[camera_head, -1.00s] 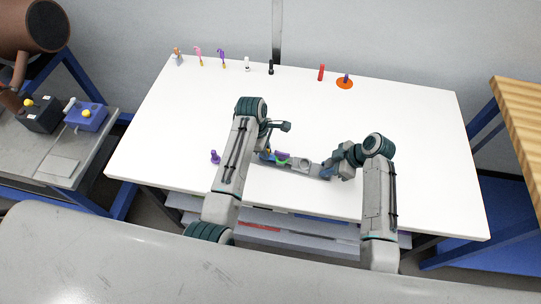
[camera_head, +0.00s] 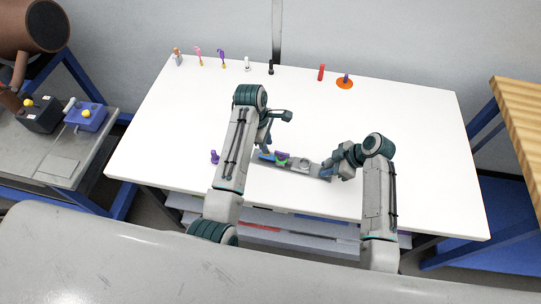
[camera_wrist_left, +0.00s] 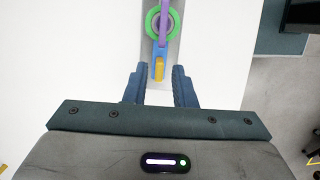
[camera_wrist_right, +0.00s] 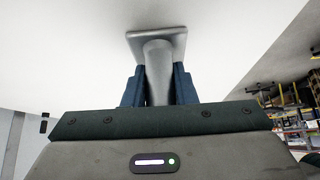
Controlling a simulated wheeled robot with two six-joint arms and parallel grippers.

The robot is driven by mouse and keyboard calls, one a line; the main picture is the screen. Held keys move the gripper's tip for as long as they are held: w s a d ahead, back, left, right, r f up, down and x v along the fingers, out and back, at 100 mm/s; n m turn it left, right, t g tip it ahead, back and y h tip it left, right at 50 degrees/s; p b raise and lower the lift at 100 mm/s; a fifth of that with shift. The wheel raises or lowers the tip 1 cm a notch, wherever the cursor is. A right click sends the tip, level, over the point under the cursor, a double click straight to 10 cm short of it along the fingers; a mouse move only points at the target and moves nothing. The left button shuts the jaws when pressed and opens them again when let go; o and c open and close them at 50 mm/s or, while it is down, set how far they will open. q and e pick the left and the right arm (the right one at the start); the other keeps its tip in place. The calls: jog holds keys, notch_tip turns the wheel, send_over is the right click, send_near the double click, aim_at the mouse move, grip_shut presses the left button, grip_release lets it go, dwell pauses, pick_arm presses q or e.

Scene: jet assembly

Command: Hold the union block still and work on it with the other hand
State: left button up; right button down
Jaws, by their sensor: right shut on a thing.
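The union block (camera_head: 315,171) is a long grey bar lying on the white table, with a green ring (camera_wrist_left: 151,22), a purple piece (camera_wrist_left: 165,22) and a small blue-and-yellow part (camera_wrist_left: 158,69) along it. My right gripper (camera_head: 328,170) is at its right end; in the right wrist view it (camera_wrist_right: 158,85) is shut on a grey post (camera_wrist_right: 158,65) with a flat square end. My left gripper (camera_head: 266,149) is above the left end. In the left wrist view its fingers (camera_wrist_left: 158,75) are apart, with the yellow tip between or just beyond them; contact cannot be told.
A small purple part (camera_head: 214,157) stands left of my left arm. Along the table's back edge are several small parts, a red cylinder (camera_head: 321,72) and an orange disc (camera_head: 345,83) with a purple peg.

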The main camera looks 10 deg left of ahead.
pick_arm(q)
jog(key=shift+r, duration=0.2)
jog(key=shift+w, duration=0.1)
pick_arm(e)
jog(key=c, duration=1.1)
grip_release()
jog(key=v, duration=1.2)
pick_arm(q)
jog(key=shift+d, duration=0.1)
pick_arm(e)
jog(key=shift+w+d, duration=0.1)
jog(key=shift+d, duration=0.05)
